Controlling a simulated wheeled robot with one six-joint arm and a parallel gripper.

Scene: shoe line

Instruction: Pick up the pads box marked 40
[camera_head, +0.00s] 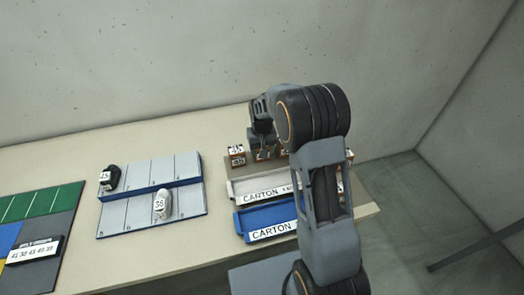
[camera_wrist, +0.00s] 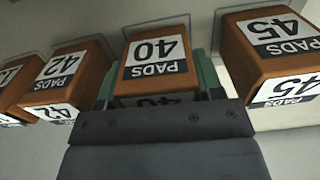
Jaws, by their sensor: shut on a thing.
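The pads box marked 40 (camera_wrist: 157,76) is an orange-brown box with a white and black label, upside down in the wrist view. My gripper (camera_wrist: 158,98) is shut on it, with green finger pads on its two sides. In the head view my gripper (camera_head: 263,145) is at the row of boxes at the back of the table, partly hidden by my arm. I cannot tell whether the box is lifted off its place.
A pads box marked 45 (camera_wrist: 268,70) and one marked 42 (camera_wrist: 68,82) stand on either side. A white carton tray (camera_head: 262,186) and a blue carton tray (camera_head: 268,217) lie in front. A shoe rack (camera_head: 150,187) is at left.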

